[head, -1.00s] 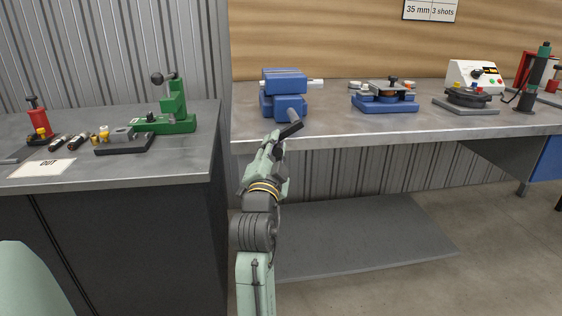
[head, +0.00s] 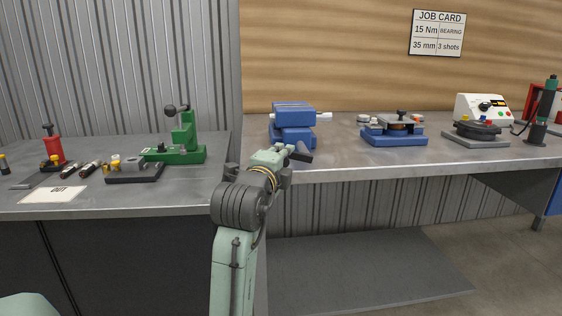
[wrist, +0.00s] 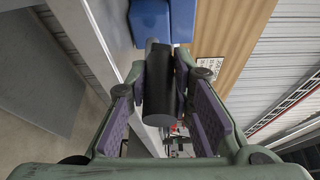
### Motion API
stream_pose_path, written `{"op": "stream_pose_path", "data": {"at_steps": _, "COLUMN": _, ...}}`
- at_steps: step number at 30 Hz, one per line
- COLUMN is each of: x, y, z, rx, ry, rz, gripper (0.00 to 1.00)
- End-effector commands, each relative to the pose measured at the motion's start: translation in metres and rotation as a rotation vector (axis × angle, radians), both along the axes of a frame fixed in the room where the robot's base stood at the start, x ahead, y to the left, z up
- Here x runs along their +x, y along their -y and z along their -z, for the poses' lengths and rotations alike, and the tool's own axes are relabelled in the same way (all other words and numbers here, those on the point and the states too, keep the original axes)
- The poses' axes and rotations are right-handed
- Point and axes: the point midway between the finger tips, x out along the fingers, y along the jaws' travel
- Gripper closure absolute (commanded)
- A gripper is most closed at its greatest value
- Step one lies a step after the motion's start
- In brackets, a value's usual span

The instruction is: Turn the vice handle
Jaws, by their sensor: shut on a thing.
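The blue vice (head: 292,128) stands at the front left of the right bench, with a pale bar out of its right side. Its blue body also shows at the top of the wrist view (wrist: 150,22). The dark vice handle (head: 303,155) sticks out at the vice's front, slanting down to the right. In the wrist view the black handle (wrist: 160,100) lies between the purple-padded fingers. My gripper (head: 284,152) is shut on it, in front of the vice near the bench edge. The fingers hide part of the handle.
A green press (head: 183,143) stands on the left bench. A blue fixture (head: 394,132) and a white control box (head: 482,108) stand further right on the right bench. A job card (head: 438,32) hangs on the wall. Bench top between vice and fixture is clear.

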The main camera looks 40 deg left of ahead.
Motion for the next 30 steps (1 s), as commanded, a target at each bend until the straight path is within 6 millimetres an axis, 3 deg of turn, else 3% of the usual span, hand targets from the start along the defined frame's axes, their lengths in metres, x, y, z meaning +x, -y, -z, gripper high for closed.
{"op": "stream_pose_path", "data": {"at_steps": 21, "x": 0.0002, "y": -0.001, "z": -0.0076, "rx": 0.049, "ry": -0.048, "rz": -0.005, "gripper": 1.0}}
{"op": "stream_pose_path", "data": {"at_steps": 22, "x": 0.0002, "y": -0.001, "z": -0.0076, "rx": 0.049, "ry": -0.048, "rz": -0.006, "gripper": 0.77}}
{"op": "stream_pose_path", "data": {"at_steps": 30, "x": 0.0009, "y": 0.0001, "z": -0.0062, "rx": 0.047, "ry": -0.051, "rz": -0.003, "gripper": 0.59}}
